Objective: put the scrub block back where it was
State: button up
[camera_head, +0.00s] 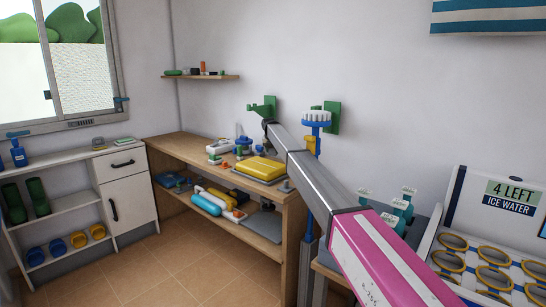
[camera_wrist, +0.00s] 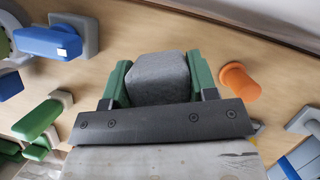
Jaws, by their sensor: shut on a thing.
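My gripper (camera_wrist: 159,78) shows in the wrist view with a green finger on each side of a grey block (camera_wrist: 160,66), which I take to be the scrub block. It is shut on the block, and both fingers touch its sides. A wooden surface (camera_wrist: 135,30) lies behind the block; I cannot tell whether the block touches it. In the camera_head view my arm reaches over the wooden bench (camera_head: 185,145) toward the wall, and the gripper and block cannot be made out clearly there. No marked place for the block can be told.
A blue-and-grey item (camera_wrist: 52,40) and a green piece (camera_wrist: 38,118) lie left. The bench carries a yellow item (camera_head: 262,168). A green hook (camera_head: 262,108) and a brush (camera_head: 316,120) are at the wall.

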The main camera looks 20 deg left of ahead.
aim_at(273, 155)
jog(key=shift+f, duration=1.6)
jog(key=shift+f, duration=0.1)
jog(key=o, duration=0.9)
jog(key=v, duration=1.2)
